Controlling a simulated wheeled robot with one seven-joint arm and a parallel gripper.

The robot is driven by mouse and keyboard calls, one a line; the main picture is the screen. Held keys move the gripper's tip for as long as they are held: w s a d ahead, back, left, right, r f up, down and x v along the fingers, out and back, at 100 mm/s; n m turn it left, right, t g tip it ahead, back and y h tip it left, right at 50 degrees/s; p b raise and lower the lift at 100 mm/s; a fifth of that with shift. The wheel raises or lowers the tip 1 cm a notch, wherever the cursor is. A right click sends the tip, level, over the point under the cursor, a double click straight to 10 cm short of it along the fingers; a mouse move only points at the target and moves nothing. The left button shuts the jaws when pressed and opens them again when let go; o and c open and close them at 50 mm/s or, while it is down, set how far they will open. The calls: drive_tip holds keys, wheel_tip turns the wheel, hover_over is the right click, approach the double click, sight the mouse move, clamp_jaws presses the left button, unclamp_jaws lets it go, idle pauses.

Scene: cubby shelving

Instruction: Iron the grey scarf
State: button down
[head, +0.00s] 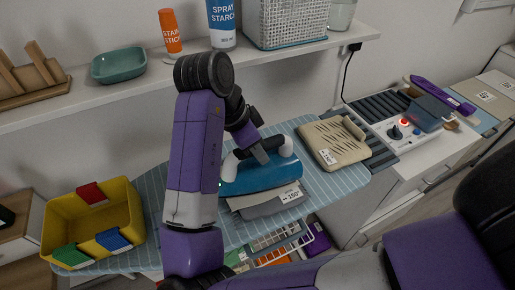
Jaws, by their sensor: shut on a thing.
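The grey scarf (264,208) lies on the blue striped ironing board (152,200). Only its near part shows, with a white tag reading about 150° (291,195) on it. A blue iron (258,176) with a white handle sits over the scarf's far part and hides it. My gripper (262,152) comes down from above and is shut on the iron's handle. The fingertips are partly hidden by the handle. Whether the iron's sole presses on the scarf or hovers just above it, I cannot tell.
A beige tagged item (333,146) lies right of the iron. A yellow bin (62,233) with coloured labels stands at the left end. A control panel (393,140) with a knob and red light is at the right. A shelf (120,92) holds a spray starch bottle (221,25).

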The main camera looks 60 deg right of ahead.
drive_tip(key=shift+r, duration=0.15)
drive_tip(key=shift+r+p, duration=2.5)
drive_tip(key=shift+r, duration=0.45)
drive_tip(key=shift+f, duration=0.2)
wheel_tip(320, 180, down, 2)
drive_tip(key=b, duration=0.3)
drive_tip(key=shift+f, duration=0.25)
drive_tip(key=shift+r, duration=0.1)
